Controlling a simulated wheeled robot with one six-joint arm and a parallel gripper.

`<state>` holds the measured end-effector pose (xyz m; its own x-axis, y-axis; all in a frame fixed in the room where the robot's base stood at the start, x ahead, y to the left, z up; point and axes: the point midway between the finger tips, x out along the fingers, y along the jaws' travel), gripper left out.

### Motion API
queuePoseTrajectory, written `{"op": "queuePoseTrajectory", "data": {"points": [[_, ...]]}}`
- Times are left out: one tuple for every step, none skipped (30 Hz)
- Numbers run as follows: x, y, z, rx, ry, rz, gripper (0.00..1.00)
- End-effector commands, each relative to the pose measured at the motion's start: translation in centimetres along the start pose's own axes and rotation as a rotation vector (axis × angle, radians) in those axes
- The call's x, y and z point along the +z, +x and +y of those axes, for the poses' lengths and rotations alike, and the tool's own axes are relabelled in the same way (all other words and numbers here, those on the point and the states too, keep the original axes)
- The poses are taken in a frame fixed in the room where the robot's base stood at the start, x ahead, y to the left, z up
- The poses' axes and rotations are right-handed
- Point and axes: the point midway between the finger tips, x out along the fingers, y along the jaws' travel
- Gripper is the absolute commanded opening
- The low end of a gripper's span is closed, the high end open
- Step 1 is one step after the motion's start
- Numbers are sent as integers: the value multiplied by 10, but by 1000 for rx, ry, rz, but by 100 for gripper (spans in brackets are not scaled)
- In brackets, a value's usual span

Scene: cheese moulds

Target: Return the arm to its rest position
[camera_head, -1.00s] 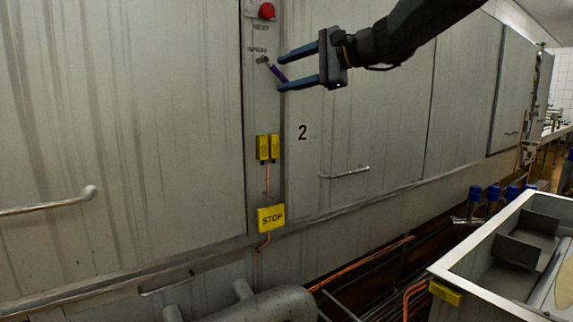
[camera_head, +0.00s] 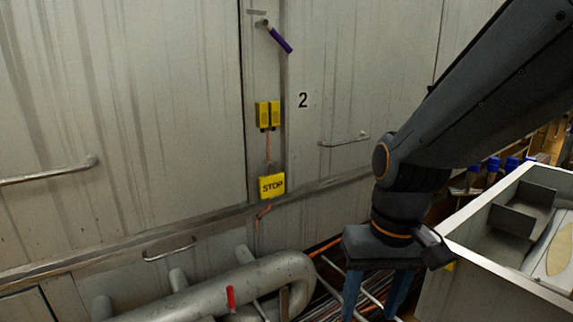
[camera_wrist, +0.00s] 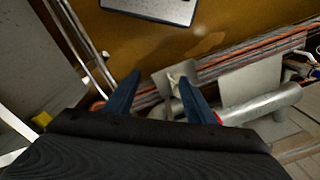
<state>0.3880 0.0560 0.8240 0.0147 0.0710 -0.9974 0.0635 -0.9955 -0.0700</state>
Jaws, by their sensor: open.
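My gripper (camera_head: 372,300) hangs low at the lower right of the head view, fingers pointing down. It is open and empty, and its fingertips are cut off by the bottom edge. In the wrist view my gripper (camera_wrist: 160,95) shows two blue fingers spread apart with nothing held between them. My arm bends down from the upper right. The purple-handled lever (camera_head: 280,38) sits on the wall panel at the top, tilted down to the right, apart from my gripper.
A white-rimmed bin (camera_head: 490,205) stands at the right, close beside my gripper. Grey pipes (camera_head: 255,282) with a red-handled valve (camera_head: 230,297) run along the floor. A yellow STOP box (camera_head: 272,186) and yellow switches (camera_head: 267,115) are on the wall. Wall handles (camera_head: 345,140) stick out.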

Motion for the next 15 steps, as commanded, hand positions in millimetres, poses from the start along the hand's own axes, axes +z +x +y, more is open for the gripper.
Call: {"op": "queuePoseTrajectory", "data": {"points": [[16, 8, 7, 33, -48, -16, 50], [16, 3, 8, 36, -46, -17, 50], [15, -3, 9, 35, -35, -16, 50], [15, -6, 11, 36, -30, -17, 50], [14, -8, 13, 37, -26, -17, 50], [14, -12, 15, 38, -20, -16, 50], [15, -14, 16, 39, -17, -16, 50], [15, -17, 18, 41, -12, -17, 50], [15, -20, 20, 43, -6, -17, 50], [15, -23, 21, 44, -1, -16, 50], [16, -26, 23, 46, 4, -17, 50], [16, -31, 26, 48, 10, -18, 50], [17, -34, 28, 50, 16, -18, 50], [17, -38, 30, 52, 22, -18, 50], [18, -43, 32, 54, 30, -19, 50]]}}
